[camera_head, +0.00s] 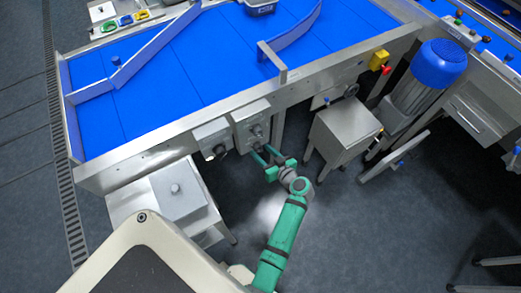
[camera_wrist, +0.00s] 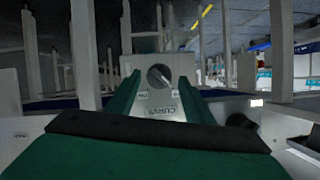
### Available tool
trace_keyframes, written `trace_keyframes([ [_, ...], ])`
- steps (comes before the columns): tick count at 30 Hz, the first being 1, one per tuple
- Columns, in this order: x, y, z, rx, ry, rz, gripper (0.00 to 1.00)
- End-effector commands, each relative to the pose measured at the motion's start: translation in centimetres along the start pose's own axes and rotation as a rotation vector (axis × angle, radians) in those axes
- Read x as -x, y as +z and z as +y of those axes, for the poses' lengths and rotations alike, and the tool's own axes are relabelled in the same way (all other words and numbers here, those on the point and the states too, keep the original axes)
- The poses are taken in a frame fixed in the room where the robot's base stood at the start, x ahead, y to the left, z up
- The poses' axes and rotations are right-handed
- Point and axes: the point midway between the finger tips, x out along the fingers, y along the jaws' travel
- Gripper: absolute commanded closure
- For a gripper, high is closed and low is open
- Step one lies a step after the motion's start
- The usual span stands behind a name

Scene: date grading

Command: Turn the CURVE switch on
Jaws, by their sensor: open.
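The CURVE switch (camera_wrist: 160,76) is a round dark rotary knob with a pale pointer line on a light grey box (camera_wrist: 185,97). The label CURVE reads upside down in the wrist view. The box also shows in the head view (camera_head: 247,117), on the front side of the blue conveyor table. My gripper (camera_wrist: 156,90) is open, with one green finger on each side of the knob in the picture. The fingers look empty, and I cannot tell whether they touch the knob. In the head view my green gripper (camera_head: 262,157) points at the box from below right.
A second grey switch box (camera_head: 208,138) sits just left of the CURVE box. A grey cabinet (camera_head: 342,132) stands to the right, below a yellow box with a red button (camera_head: 380,61). A blue-capped motor (camera_head: 435,65) is further right.

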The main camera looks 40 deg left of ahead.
Motion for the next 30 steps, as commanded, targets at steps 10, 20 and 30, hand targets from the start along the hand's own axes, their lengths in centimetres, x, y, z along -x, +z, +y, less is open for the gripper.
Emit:
trace_keyframes([
  [10, -2.0, 0.0, 0.1, 0.000, 0.002, 0.000, 0.52],
  [20, -1.9, 0.0, 0.1, 0.000, 0.002, 0.000, 0.86],
  [30, -1.9, 0.0, 0.1, -0.023, -0.007, 0.000, 0.93],
])
